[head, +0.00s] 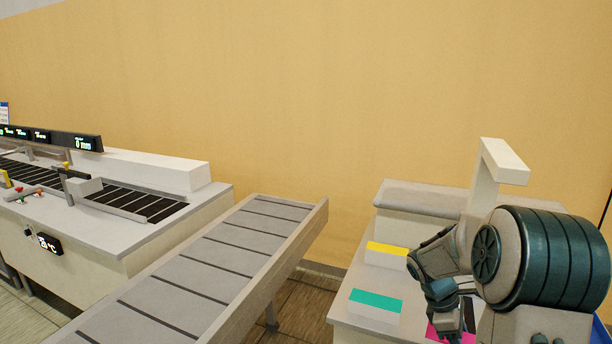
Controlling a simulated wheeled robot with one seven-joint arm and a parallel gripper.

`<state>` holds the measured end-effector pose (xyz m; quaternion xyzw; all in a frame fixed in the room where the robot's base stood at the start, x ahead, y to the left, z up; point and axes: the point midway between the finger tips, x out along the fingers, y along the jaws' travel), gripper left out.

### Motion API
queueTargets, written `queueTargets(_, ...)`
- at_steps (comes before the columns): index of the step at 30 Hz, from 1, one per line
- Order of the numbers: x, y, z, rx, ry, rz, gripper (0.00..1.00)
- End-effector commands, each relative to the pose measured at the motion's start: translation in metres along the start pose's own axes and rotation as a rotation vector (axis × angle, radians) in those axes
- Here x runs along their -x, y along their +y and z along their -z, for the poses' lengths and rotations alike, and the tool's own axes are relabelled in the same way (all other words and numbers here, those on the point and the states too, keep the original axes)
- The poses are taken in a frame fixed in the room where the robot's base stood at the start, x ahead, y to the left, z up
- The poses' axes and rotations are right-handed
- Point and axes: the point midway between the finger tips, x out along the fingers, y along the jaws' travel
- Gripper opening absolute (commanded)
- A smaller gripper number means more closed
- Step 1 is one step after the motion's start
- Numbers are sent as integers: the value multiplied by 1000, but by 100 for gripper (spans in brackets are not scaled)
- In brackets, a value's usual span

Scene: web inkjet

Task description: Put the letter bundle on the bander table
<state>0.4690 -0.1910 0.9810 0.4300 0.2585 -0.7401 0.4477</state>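Three letter bundles show on the pale table (345,297) at the right, white blocks with coloured tops. One bundle has a yellow top (387,249), one has a teal top (376,300) nearer to me, and one has a magenta top (434,334) at the bottom edge, mostly hidden by my arm. My gripper (456,326) is low over the magenta-topped bundle. Its fingertips are dark and largely covered by my own arm, so I cannot tell whether it is touching or holding that bundle. Which bundle or table the task means is not clear from this view.
A slatted grey conveyor (205,270) slopes through the middle. A printing machine (130,235) with displays stands at the left. A white arch-shaped post (487,175) rises behind my arm, beside a raised grey-topped block (425,200). Floor shows between the conveyor and the right table.

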Motion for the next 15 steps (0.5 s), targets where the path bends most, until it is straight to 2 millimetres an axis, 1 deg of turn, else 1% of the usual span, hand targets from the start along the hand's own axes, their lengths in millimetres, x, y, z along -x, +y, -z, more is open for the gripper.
queueTargets(1,-2,-1,8,-22,0,18,24)
queueTargets(5,-6,-3,27,-101,-1,63,24)
queueTargets(8,-9,-6,45,-173,-1,104,24)
queueTargets(11,-13,-10,68,-265,-1,157,24)
queueTargets(14,-17,-18,100,-388,-2,231,24)
queueTargets(15,-19,-23,114,-447,-3,266,24)
